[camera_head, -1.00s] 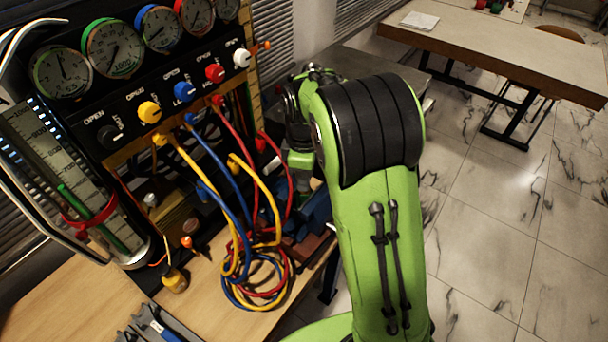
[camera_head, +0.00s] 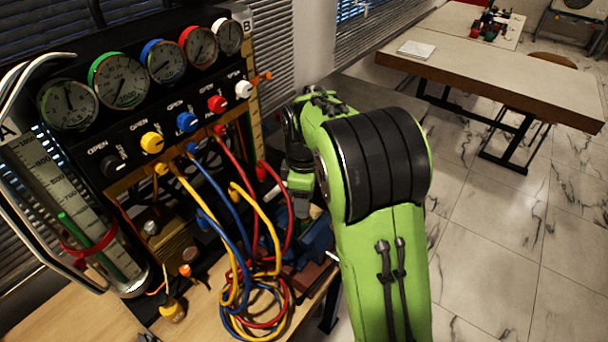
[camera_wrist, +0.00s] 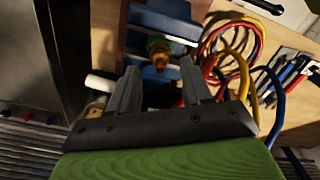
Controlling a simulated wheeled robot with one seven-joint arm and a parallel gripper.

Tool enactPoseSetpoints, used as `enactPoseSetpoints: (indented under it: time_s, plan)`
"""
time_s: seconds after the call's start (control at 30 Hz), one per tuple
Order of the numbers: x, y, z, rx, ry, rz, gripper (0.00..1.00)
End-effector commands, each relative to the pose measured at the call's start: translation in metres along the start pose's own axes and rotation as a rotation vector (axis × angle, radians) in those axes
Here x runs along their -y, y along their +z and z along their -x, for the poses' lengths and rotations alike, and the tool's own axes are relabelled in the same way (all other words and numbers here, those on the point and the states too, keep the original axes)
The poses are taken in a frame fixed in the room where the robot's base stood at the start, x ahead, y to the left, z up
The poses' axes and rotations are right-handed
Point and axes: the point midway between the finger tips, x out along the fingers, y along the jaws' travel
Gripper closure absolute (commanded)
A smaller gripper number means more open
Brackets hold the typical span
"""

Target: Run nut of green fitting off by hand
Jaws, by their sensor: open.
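The green fitting (camera_wrist: 158,50), with a yellowish nut part and an orange-brown end, shows small and blurred in the wrist view. It appears to sit at the blue vise (camera_wrist: 165,22), which also shows beside my arm in the head view (camera_head: 320,238). My gripper (camera_wrist: 160,78) is open, with one finger on each side of the fitting in the picture. The fitting lies beyond the fingertips, and I see no contact. Nothing is between the fingers.
Coiled red, blue and yellow hoses (camera_head: 255,295) lie on the bench left of the vise. The gauge panel (camera_head: 150,110) with coloured knobs stands behind. In the wrist view, a white cylinder (camera_wrist: 101,85) is near the left finger and tools (camera_wrist: 295,72) lie at right.

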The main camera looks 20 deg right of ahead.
Motion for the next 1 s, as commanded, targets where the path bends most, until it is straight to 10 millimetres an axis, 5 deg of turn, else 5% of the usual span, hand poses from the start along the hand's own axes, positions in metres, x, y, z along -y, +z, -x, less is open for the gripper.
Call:
enactPoseSetpoints:
  time_s: [0.2, 0.43, 1.0]
  plan:
    - [-0.001, -0.001, 0.068, -0.004, 0.007, 0.001, 0.51]
    - [-0.001, 0.000, 0.122, -0.003, 0.004, -0.001, 0.51]
    - [0.000, 0.000, 0.134, -0.001, 0.001, 0.000, 0.51]
